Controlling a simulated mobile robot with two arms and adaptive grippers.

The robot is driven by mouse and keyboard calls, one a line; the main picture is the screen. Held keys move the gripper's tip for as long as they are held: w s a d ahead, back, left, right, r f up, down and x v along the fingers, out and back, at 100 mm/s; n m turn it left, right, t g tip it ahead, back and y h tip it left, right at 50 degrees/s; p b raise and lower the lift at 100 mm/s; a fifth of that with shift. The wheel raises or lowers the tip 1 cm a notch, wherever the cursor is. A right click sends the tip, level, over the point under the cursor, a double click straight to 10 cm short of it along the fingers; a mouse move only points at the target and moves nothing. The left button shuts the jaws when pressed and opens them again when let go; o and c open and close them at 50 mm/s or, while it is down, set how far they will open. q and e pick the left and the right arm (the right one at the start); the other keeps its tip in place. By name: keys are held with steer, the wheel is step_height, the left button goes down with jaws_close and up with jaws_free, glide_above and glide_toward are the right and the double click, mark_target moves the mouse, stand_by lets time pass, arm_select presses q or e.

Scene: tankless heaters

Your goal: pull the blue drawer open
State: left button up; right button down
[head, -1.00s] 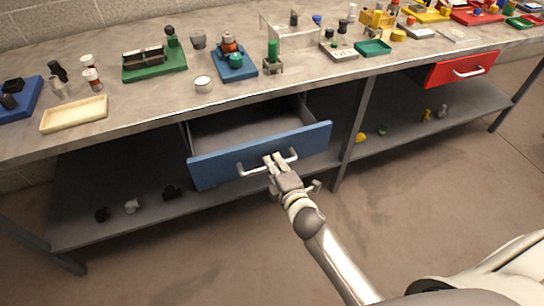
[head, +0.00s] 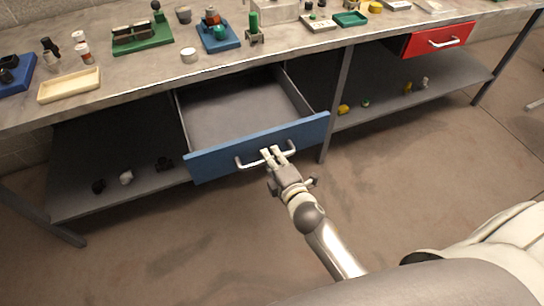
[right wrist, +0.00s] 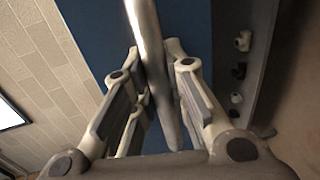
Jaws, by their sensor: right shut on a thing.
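The blue drawer (head: 212,164) hangs under the workbench in the head view and stands well out, with its grey, empty inside showing. Its silver bar handle (head: 245,164) runs across the front. My right gripper (head: 275,155) is shut on the handle near its middle. In the right wrist view the handle (right wrist: 148,40) passes between the two fingers (right wrist: 158,95), with the blue front (right wrist: 88,30) behind. My left gripper is not in view.
A red drawer (head: 420,45) is closed at the right. The bench top (head: 130,75) holds many small parts and trays. A lower shelf (head: 75,205) carries several small fittings. A bench leg (head: 336,110) stands just right of the blue drawer. The floor in front is clear.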

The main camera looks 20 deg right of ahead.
steer(key=c, duration=1.4)
jaws_free()
steer(key=v, duration=1.2)
steer(key=s+f+m+g, duration=0.2)
steer(key=s+f+m, duration=0.15)
steer(key=f, duration=0.65)
steer(key=s+f+m+g, duration=0.2)
steer(key=s+f+g, duration=0.15)
steer(key=f, duration=0.65)
steer(key=s+f+m+g, duration=0.2)
steer(key=s+f, duration=0.2)
steer(key=f, duration=0.6)
steer(key=s+d+f+m+g, duration=0.1)
steer(key=s+f+m+g, duration=0.1)
steer(key=s+f, duration=0.3)
steer(key=s+d+f+m+g, duration=0.2)
steer(key=s+f, duration=0.3)
steer(key=s, duration=0.4)
steer(key=s+d+f+m+g, duration=0.1)
steer(key=s+f+m+g, duration=0.2)
steer(key=s+f, duration=0.3)
steer(key=shift+s+d+m+h, duration=0.3)
steer(key=shift+s+d+m, duration=0.1)
steer(key=shift+s+m, duration=0.45)
